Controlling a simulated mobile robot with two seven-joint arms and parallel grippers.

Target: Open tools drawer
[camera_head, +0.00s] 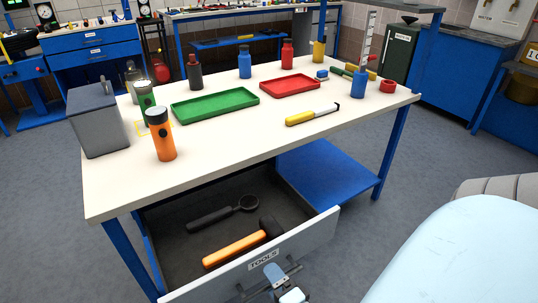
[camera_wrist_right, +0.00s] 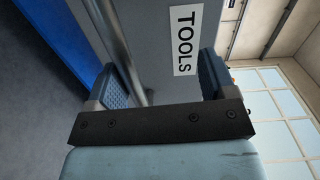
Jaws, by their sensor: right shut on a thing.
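The tools drawer (camera_head: 318,234) under the workbench is pulled out, and its inside shows. Its grey front carries a TOOLS label (camera_head: 263,260), which also shows in the right wrist view (camera_wrist_right: 186,40). A metal bar handle (camera_wrist_right: 122,45) runs along the front. My right gripper (camera_head: 275,278) is at the front just below the label, shut on the handle. In the right wrist view its fingers (camera_wrist_right: 162,78) stand either side of the bar. A hammer with an orange grip (camera_head: 236,249) and a dark tool with a round end (camera_head: 218,213) lie in the drawer. My left gripper is out of view.
The white benchtop (camera_head: 225,147) above bears a green tray (camera_head: 215,103), a red tray (camera_head: 289,86), a grey bin (camera_head: 98,122), an orange flashlight (camera_head: 162,140), a yellow-handled tool (camera_head: 303,117) and several bottles. A blue shelf (camera_head: 330,172) is right of the drawer. Floor is clear at right.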

